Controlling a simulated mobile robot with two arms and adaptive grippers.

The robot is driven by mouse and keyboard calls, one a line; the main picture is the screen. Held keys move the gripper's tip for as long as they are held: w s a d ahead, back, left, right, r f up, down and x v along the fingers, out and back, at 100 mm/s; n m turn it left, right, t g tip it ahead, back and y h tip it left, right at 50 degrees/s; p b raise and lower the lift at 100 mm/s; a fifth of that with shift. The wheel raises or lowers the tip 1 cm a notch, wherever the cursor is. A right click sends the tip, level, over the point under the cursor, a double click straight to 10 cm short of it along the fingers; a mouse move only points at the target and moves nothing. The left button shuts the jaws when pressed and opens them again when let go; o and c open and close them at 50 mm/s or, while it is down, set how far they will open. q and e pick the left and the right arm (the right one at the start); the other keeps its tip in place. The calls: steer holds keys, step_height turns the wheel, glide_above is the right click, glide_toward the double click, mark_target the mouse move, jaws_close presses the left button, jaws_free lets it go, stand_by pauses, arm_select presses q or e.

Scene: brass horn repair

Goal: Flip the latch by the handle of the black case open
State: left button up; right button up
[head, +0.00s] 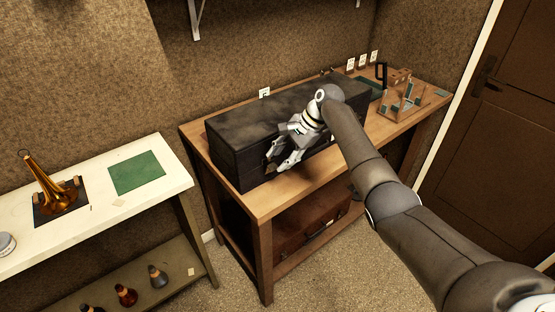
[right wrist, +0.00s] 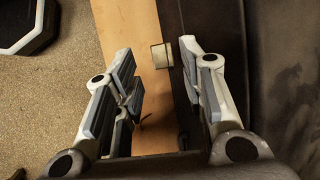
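The black case (head: 240,150) lies closed on the wooden bench (head: 262,205). Its front face also shows as a dark band in the right wrist view (right wrist: 178,14). A small pale brass latch (right wrist: 162,56) sticks out from that face. My right gripper (head: 281,160) is at the front of the case, with its fingers pointing down and apart. In the right wrist view the gripper (right wrist: 156,58) is open, with the latch between its fingertips, closer to the right finger. Contact with it cannot be told. I cannot make out the case's handle. My left gripper is out of view.
A brown case (head: 310,228) sits on the bench's lower shelf. A wooden rack (head: 405,100) stands at the bench's right end. A white table (head: 100,200) on the left holds a brass horn (head: 52,190) and a green mat (head: 137,172). A door (head: 500,130) is at right.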

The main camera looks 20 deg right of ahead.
mark_target(271, 171)
steer(key=shift+x, duration=1.4)
jaws_close()
